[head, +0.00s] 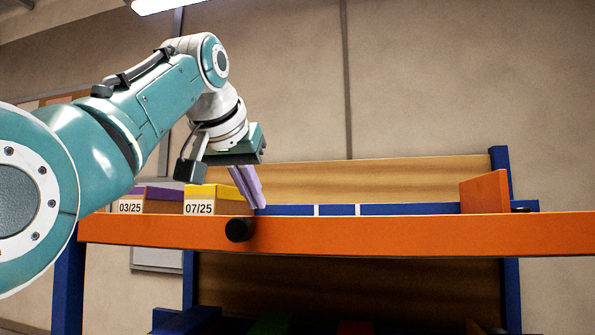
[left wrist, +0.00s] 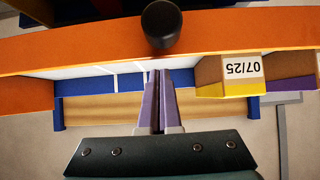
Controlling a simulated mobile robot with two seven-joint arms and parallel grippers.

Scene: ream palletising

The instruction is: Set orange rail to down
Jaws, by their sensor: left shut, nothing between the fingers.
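The orange rail (head: 400,234) runs level across the front of the shelf, in front of the boxes; it also spans the left wrist view (left wrist: 235,30). A black knob (head: 239,230) sticks out from the rail's face and also shows in the left wrist view (left wrist: 161,24). My left gripper (head: 257,202) has its purple fingers shut and empty. The fingertips show just above the rail, to the right of the knob in the head view. In the left wrist view the gripper (left wrist: 160,74) points toward the knob, with a gap between them. My right gripper is not in view.
A yellow-topped box marked 07/25 (head: 205,200) and a purple-topped box marked 03/25 (head: 150,201) stand behind the rail, left of my fingers. An orange upright plate (head: 485,193) stands at the right. Blue posts (head: 511,285) frame the shelf. The shelf between fingers and plate looks clear.

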